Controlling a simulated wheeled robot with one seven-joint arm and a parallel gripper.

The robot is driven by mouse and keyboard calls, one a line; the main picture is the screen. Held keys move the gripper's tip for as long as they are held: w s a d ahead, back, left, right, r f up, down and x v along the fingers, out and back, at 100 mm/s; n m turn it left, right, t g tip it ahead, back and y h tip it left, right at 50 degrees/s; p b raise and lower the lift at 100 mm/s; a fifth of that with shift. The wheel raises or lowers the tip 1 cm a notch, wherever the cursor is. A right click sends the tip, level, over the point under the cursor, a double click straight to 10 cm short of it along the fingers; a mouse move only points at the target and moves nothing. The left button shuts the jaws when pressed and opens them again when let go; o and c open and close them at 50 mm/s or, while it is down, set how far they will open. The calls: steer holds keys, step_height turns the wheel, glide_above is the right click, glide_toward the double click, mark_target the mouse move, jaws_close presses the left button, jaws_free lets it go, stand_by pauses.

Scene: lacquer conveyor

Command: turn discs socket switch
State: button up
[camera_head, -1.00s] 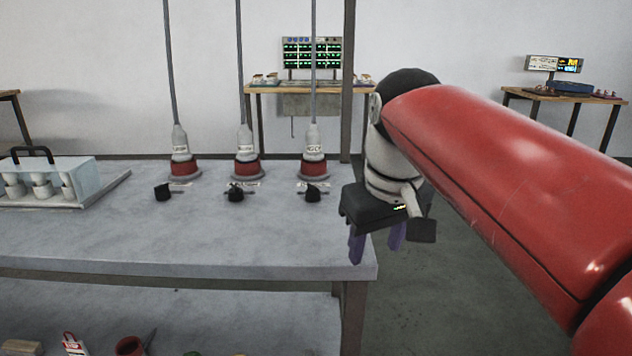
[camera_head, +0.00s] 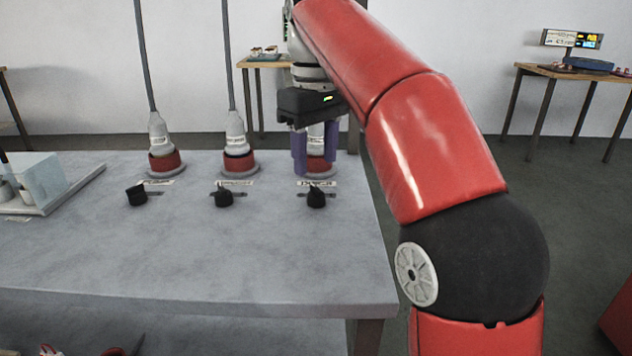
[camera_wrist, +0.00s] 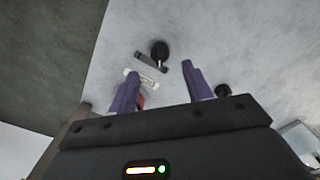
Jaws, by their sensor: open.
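Three black rotary switches stand in a row on the grey table: left (camera_head: 136,195), middle (camera_head: 223,197) and right (camera_head: 316,197). Behind each is a red-banded socket with a grey plug and a label: left (camera_head: 164,161), middle (camera_head: 239,163) and right (camera_head: 321,166). My gripper (camera_head: 315,160) is open and empty, its purple fingers pointing down in front of the right plug, partly hiding it. In the wrist view, the right switch (camera_wrist: 159,49) lies ahead of and between the fingertips (camera_wrist: 160,80), apart from them.
A clear-sided case on a tray (camera_head: 40,185) stands at the table's left. Cables rise from the left and middle plugs. The table's front (camera_head: 200,260) is clear. Benches with equipment, one at right (camera_head: 580,72), stand behind.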

mark_target(316, 188)
step_height(316, 188, down, 6)
steer(key=shift+f+b, duration=0.15)
steer(key=shift+b, duration=0.55)
steer(key=c, duration=1)
